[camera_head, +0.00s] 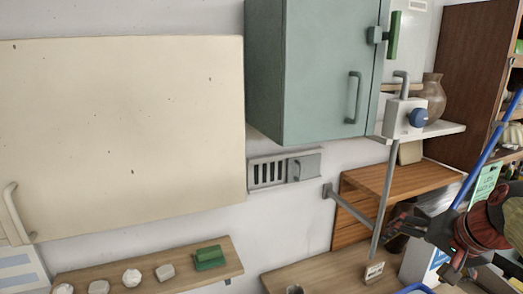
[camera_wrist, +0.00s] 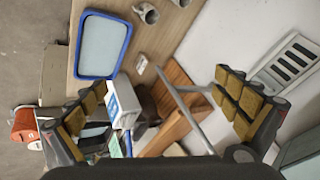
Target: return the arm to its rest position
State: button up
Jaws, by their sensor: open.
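My gripper (camera_head: 424,246) is at the lower right of the head view, in front of the wooden counter and the white-and-blue box. In the wrist view my gripper (camera_wrist: 160,80) shows two fingers with tan pads, spread wide apart at left and right. Nothing is held between them. The white-and-blue box (camera_wrist: 124,102) and a grey post (camera_wrist: 185,100) show in the gap, beyond the fingers. The exact distance from the fingers to these things cannot be told.
A green cabinet (camera_head: 310,75) and a cream panel (camera_head: 120,130) hang on the wall. A grey post (camera_head: 386,200) rises near my gripper. A low shelf (camera_head: 225,268) holds pale lumps and a green block (camera_head: 209,258). A blue-rimmed tray (camera_wrist: 80,50) lies on the counter (camera_wrist: 165,45) beside cups.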

jog(key=s+a+f+n+b, duration=0.3)
jog(key=s+a+f, duration=0.4)
jog(key=f, duration=0.3)
jog(key=s+a+f+n+g+b, duration=0.1)
jog(key=s+a+f+n+b, duration=0.3)
jog(key=s+a+f, duration=0.3)
notch_tip(320, 180, down, 3)
jog(key=shift+s+a+f+n, duration=0.1)
jog(key=shift+s+a+n, duration=0.1)
jog(key=shift+s+n, duration=0.65)
jog(key=shift+s+m, duration=0.2)
jog(key=shift+m, duration=0.05)
